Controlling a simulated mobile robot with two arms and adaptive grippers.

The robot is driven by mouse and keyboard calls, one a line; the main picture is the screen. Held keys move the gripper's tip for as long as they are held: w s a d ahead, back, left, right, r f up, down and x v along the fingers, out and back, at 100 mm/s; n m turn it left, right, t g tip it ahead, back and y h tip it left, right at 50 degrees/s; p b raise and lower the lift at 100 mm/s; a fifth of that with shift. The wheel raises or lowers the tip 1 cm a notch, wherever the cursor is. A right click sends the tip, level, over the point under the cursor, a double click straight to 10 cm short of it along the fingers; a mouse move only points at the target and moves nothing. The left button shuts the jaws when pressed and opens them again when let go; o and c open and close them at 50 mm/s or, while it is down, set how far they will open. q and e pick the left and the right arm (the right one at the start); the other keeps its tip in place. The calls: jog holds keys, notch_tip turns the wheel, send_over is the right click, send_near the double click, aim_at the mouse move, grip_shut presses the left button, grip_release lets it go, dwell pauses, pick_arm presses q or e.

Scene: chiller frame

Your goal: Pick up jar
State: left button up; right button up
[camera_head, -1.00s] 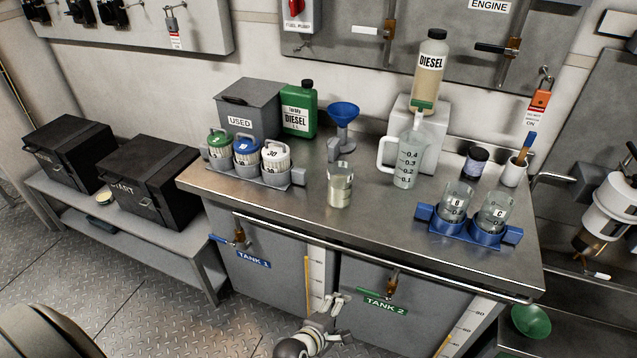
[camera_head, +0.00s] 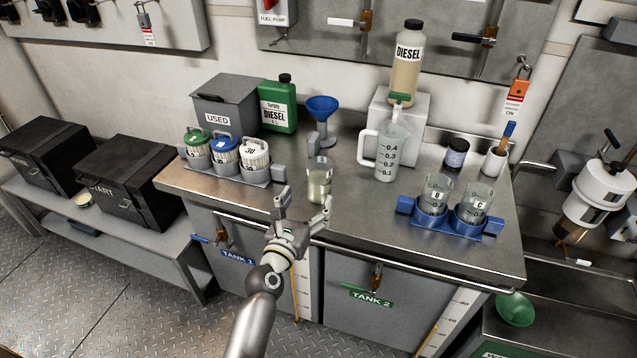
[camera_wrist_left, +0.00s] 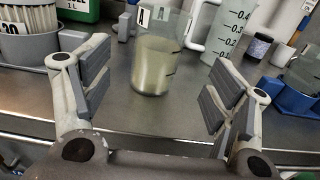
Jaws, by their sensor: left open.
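The jar (camera_head: 319,184) is a clear glass cup with cloudy, pale yellowish liquid. It stands upright on the steel worktop near the front edge. In the left wrist view the jar (camera_wrist_left: 155,68) carries an "A" label and stands beyond and between my open fingers, touching neither. My left gripper (camera_head: 302,207) is open and empty at the worktop's front edge, just in front of the jar. It also shows in the left wrist view (camera_wrist_left: 158,95). Two similar jars, B (camera_head: 436,192) and C (camera_head: 474,203), sit in a blue holder at the right. My right gripper is not in view.
A filter rack (camera_head: 258,179) stands left of the jar, with a blue funnel (camera_head: 322,108) behind. A measuring jug (camera_head: 386,155) stands to the right, before a white block with a diesel bottle (camera_head: 407,65). The blue holder (camera_head: 430,224) is near the right front edge.

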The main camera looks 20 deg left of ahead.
aim_at(315, 188)
pick_arm(q)
jog(key=w, duration=0.4)
jog(key=shift+w+f, duration=0.1)
jog(key=shift+w+d+f, duration=0.1)
jog(key=shift+w+f, duration=0.05)
jog(key=shift+w, duration=0.7)
jog(key=shift+w+a+f, duration=0.1)
jog(key=shift+w+f, duration=0.1)
jog(key=shift+w, duration=0.65)
jog(key=shift+w+d+f, duration=0.1)
jog(key=shift+w+f, duration=0.05)
jog(key=shift+w, duration=0.7)
jog(key=c, duration=1.1)
jog(key=shift+c, duration=1.2)
jog(key=shift+r, duration=0.1)
